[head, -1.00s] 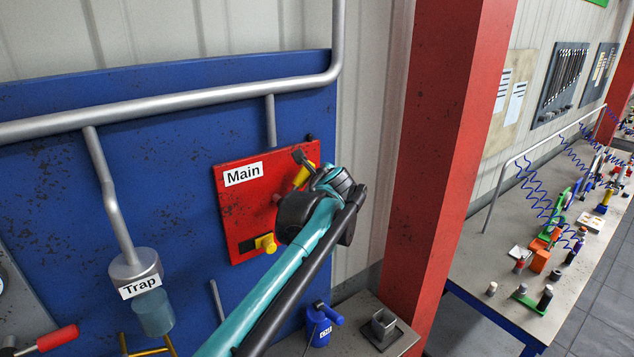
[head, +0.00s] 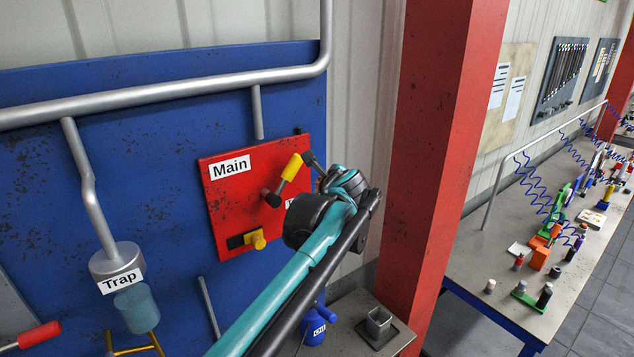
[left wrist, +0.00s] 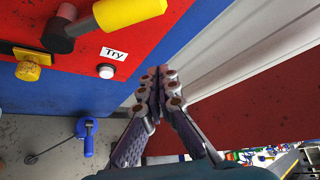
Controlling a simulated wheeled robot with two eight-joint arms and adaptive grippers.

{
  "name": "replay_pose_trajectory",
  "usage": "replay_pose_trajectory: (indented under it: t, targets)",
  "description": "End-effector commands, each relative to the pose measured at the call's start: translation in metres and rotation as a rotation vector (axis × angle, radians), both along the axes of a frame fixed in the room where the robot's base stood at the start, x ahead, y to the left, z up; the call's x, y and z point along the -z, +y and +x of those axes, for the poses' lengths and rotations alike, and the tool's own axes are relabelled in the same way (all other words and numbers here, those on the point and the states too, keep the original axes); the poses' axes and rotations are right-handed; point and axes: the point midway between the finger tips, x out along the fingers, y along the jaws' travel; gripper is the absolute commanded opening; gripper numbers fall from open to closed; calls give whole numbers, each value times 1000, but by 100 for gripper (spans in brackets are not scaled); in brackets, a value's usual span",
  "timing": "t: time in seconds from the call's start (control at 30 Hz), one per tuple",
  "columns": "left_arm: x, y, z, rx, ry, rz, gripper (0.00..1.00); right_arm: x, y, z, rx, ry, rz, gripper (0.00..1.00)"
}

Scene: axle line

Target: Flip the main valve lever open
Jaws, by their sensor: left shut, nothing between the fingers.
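The main valve lever (head: 291,168) has a yellow handle on a dark pivot, on the red panel (head: 225,215) labelled "Main". The handle slants up and to the right from the pivot. In the left wrist view the yellow handle (left wrist: 130,11) is at the top, partly cut off by the frame. My left gripper (head: 312,160) is just right of the handle's upper end in the head view. In the left wrist view my left gripper (left wrist: 156,80) is shut and empty, visibly apart from the handle. My right gripper is not in view.
A yellow knob (head: 256,239) in a dark slot sits low on the panel. A white button (left wrist: 106,71) lies under a "Try" label. A red post (head: 438,130) stands to the right. A blue can (head: 313,329) and grey cup (head: 379,322) stand on a low bench.

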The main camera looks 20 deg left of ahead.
Motion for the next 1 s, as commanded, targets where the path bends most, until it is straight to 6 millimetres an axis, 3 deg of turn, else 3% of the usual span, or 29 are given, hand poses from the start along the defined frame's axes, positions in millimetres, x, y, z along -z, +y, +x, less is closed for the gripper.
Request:
replay_pose_trajectory:
  t: [0.1,0.3,0.77,0.87,0.97,1.0]
  targets:
    - [-9,-11,-24,2,0,0,0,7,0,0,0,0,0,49]
    - [-20,-22,-48,1,1,0,0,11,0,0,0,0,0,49]
    - [-25,-25,-56,-2,0,0,0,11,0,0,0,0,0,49]
    - [-14,-22,-60,-13,-2,-25,0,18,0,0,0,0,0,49]
    - [22,-15,-74,-55,-6,-111,0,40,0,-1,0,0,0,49]
    - [45,-10,-83,-81,-10,-167,0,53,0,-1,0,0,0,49]
